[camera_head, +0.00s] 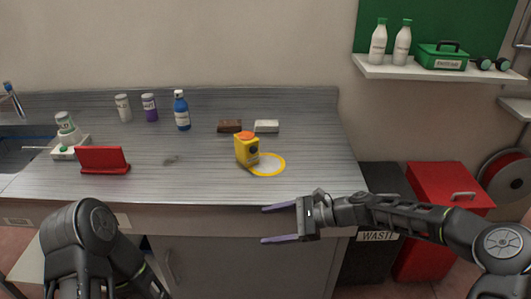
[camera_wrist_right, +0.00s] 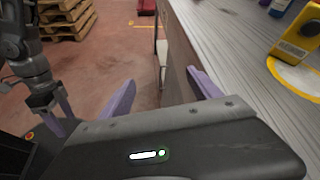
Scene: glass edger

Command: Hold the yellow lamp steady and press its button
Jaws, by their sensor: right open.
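The yellow lamp (camera_head: 243,153) stands upright on the metal bench, with an orange-red top and a dark round spot on its right side. A yellow ring with a pale middle (camera_head: 280,169) lies beside it on the right. The lamp shows partly at the right edge of the right wrist view (camera_wrist_right: 301,32). My right gripper (camera_head: 264,225) is open and empty in front of the bench's front edge, apart from the lamp. My left gripper (camera_wrist_right: 60,122) shows in part at the left of the right wrist view, away from the lamp; its jaw gap is unclear.
A red stand (camera_head: 104,161), a blue bottle (camera_head: 182,112), a brown block (camera_head: 230,126) and a white block (camera_head: 266,126) stand on the bench (camera_head: 205,185). A black waste bin (camera_head: 380,262) and a red bin (camera_head: 425,262) stand right of it. The bench around the lamp's front is clear.

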